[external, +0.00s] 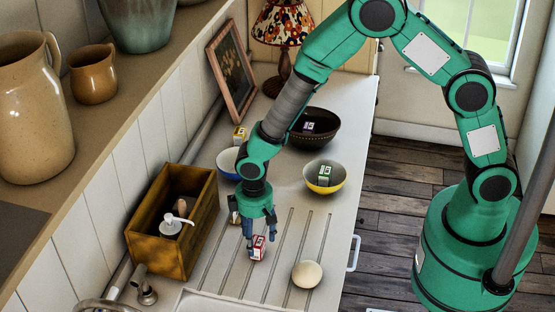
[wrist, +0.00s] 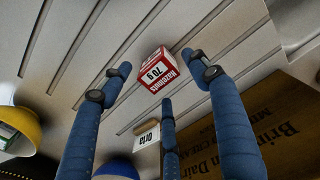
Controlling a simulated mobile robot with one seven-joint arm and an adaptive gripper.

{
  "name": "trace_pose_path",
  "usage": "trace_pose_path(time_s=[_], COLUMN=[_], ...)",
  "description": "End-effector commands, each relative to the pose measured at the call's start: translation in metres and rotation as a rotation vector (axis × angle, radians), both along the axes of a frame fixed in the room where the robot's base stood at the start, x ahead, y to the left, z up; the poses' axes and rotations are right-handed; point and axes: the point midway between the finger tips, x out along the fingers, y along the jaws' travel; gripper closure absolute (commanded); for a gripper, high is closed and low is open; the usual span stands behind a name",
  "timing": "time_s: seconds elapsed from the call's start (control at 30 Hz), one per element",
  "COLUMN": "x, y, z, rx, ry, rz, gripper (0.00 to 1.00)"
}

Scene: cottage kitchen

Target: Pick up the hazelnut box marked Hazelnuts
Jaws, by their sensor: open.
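The hazelnut box (external: 259,249) is a small red and white box on the grooved drainboard. In the wrist view the box (wrist: 157,72) shows its label "Hazelnuts 70 g" and lies between and just beyond the fingertips. My gripper (external: 260,236) points down right over it, with its blue fingers spread. In the wrist view my gripper (wrist: 158,76) is open, with gaps visible between the fingers and the box. In the external view the fingers partly cover the box.
A white box marked "Orla" (wrist: 147,136) lies close behind one finger. A wooden crate (external: 147,250) with a pump bottle stands left. A pale round object (external: 307,274) lies right. A yellow bowl (external: 324,187), a dark bowl (external: 330,132) and a blue bowl (external: 226,165) stand behind.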

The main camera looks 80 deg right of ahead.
Motion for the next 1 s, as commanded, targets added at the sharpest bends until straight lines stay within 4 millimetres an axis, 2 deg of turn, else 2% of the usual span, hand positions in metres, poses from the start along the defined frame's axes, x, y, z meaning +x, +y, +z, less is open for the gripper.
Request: trace_pose_path(time_s=[0.33, 0.97, 1.0], x=[0.001, 0.001, 0.001], y=[0.0, 0.0, 0.0], z=[-0.031, -0.034, -0.034], rx=[0.0, 0.0, 0.0], ry=[0.001, 0.0, 0.0], rz=[0.0, 0.0, 0.0], gripper=[0.39, 0.39, 0.45])
